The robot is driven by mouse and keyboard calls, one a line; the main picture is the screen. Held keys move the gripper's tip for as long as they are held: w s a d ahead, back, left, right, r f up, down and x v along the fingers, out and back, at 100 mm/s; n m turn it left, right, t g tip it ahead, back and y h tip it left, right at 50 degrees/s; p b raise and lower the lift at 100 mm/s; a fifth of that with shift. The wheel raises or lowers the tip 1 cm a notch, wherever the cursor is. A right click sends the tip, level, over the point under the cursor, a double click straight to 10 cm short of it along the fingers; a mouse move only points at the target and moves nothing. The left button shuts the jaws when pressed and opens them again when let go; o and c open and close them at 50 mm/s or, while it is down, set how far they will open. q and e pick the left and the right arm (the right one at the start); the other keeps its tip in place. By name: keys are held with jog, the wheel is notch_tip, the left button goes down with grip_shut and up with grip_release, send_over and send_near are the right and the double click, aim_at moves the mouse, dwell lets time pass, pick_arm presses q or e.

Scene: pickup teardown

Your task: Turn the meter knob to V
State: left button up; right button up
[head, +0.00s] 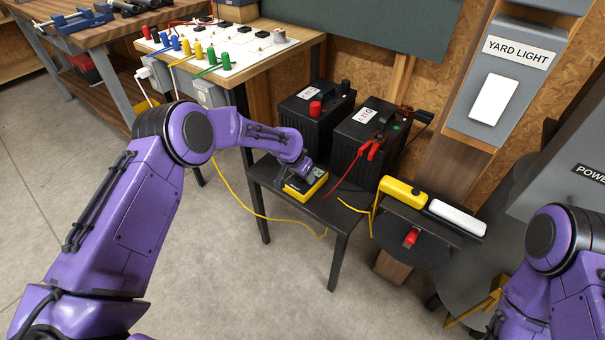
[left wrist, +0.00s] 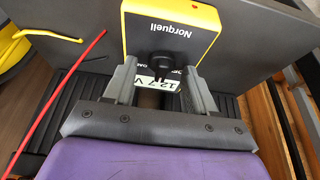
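The yellow and dark meter (head: 306,186) lies on a small black table, partly hidden by my left gripper (head: 303,167) in the head view. In the left wrist view the meter (left wrist: 200,32) shows the name Norquell upside down. Its black knob (left wrist: 163,64) stands between the fingers of my left gripper (left wrist: 160,67), with a visible gap on both sides.
Two black batteries (head: 312,125) (head: 366,150) stand close behind the meter. Red clamps (head: 372,149) and a red lead sit on the right one. A yellow cable (head: 262,216) hangs by the black table (head: 318,218). A workbench with coloured plugs (head: 225,60) stands at left.

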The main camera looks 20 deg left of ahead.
pick_arm(q)
jog(key=shift+r, duration=0.1)
jog(key=p+v, duration=0.1)
jog(key=v, duration=0.9)
jog(key=shift+r, duration=0.15)
